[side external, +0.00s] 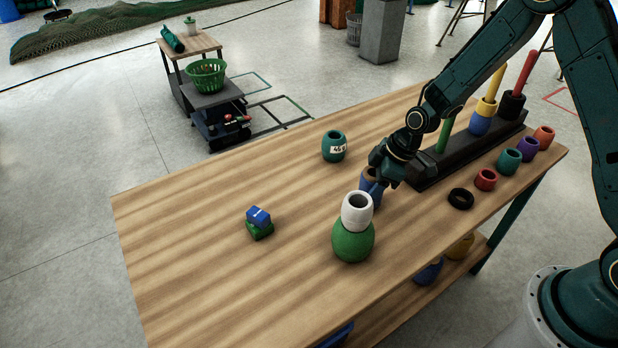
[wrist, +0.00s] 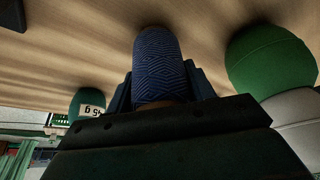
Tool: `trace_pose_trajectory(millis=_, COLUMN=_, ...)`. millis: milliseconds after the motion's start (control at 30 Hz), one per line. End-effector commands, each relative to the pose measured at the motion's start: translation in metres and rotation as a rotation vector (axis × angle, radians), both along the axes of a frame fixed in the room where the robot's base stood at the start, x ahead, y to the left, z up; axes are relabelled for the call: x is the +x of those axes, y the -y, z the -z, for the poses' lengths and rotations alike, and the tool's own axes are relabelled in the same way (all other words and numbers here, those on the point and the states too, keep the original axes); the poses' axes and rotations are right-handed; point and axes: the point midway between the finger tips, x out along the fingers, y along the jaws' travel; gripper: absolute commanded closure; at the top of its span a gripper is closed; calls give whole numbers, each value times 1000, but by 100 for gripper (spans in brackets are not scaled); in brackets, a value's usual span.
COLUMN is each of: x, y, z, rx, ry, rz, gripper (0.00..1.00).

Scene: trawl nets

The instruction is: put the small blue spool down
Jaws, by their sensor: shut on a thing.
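The small blue spool (side external: 370,183) is upright between the jaws of my gripper (side external: 384,174), partly hidden behind the white spool (side external: 357,207) in the side view. In the wrist view the patterned blue spool (wrist: 160,62) fills the space between the fingers, its far end close to the wooden tabletop (side external: 215,215). I cannot tell whether it touches the wood. My gripper is shut on it. The white spool stands on a larger green spool (side external: 353,244), just in front of my gripper.
A black rack (side external: 430,178) with green, yellow and red pegs stands behind right. Several small spools, including a red one (side external: 486,180), and a black ring (side external: 461,198) lie right.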

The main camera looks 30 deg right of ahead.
Motion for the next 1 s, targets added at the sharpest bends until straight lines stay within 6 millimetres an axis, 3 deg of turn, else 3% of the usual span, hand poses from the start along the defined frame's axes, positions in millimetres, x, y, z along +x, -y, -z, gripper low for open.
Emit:
trace_pose_trajectory(millis=500, x=0, y=0, z=7, rx=0, ry=1, rz=0, gripper=72)
trace_pose_trajectory(millis=533, x=0, y=0, z=8, rx=-1, ry=1, rz=0, gripper=45)
trace_pose_trajectory(millis=633, x=0, y=0, z=7, rx=-1, ry=1, rz=0, gripper=25)
trace_pose_trajectory(millis=1000, x=0, y=0, z=6, rx=0, ry=1, rz=0, gripper=25)
